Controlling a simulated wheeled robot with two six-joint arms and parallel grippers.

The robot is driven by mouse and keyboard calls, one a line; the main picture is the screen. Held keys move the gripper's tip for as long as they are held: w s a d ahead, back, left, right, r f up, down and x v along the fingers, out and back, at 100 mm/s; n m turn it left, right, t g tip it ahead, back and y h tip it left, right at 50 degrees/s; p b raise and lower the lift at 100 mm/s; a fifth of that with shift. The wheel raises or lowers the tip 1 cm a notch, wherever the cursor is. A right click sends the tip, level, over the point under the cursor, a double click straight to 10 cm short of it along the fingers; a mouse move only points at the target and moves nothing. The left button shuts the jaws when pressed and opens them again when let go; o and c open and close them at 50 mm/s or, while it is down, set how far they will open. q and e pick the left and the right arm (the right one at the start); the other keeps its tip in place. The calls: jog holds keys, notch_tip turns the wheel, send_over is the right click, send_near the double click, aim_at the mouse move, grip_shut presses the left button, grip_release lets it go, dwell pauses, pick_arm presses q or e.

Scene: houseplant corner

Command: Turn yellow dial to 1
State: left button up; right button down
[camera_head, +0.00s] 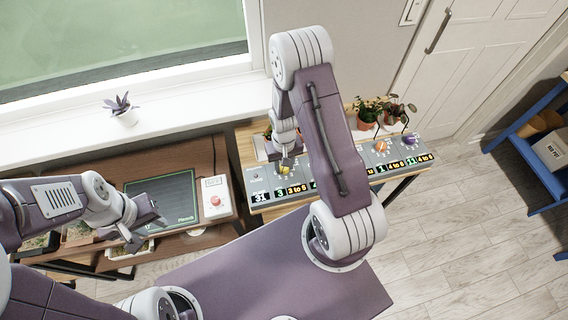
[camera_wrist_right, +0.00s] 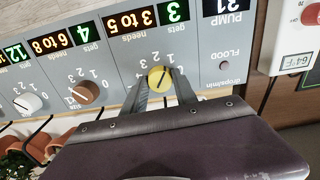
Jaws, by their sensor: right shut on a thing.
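The yellow dial (camera_wrist_right: 156,80) sits on the grey pump panel (camera_wrist_right: 205,45). In the right wrist view its dark mark points toward the 3 on its scale, and the green "gets" display (camera_wrist_right: 174,11) above it reads 3. The "needs" display (camera_wrist_right: 130,20) reads 3 to 5. My right gripper (camera_wrist_right: 161,84) is shut on the yellow dial, one finger on each side. The dial also shows in the head view (camera_head: 285,169), under my right gripper (camera_head: 286,163). My left gripper (camera_head: 148,232) is open and empty, above the brown table on the left.
An orange-brown dial (camera_wrist_right: 86,92) and a white dial (camera_wrist_right: 28,102) are beside the yellow one. A purple dial (camera_head: 410,139) is at the panel's far right. Potted plants (camera_head: 367,112) stand behind the panel. A white box with a red knob (camera_head: 216,196) is left of it.

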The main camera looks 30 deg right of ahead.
jog(key=shift+w+m, duration=0.1)
jog(key=shift+m, duration=0.5)
jog(key=c, duration=1)
grip_release()
jog(key=shift+o, duration=0.2)
notch_tip(320, 180, up, 9)
jog(key=shift+r, duration=0.1)
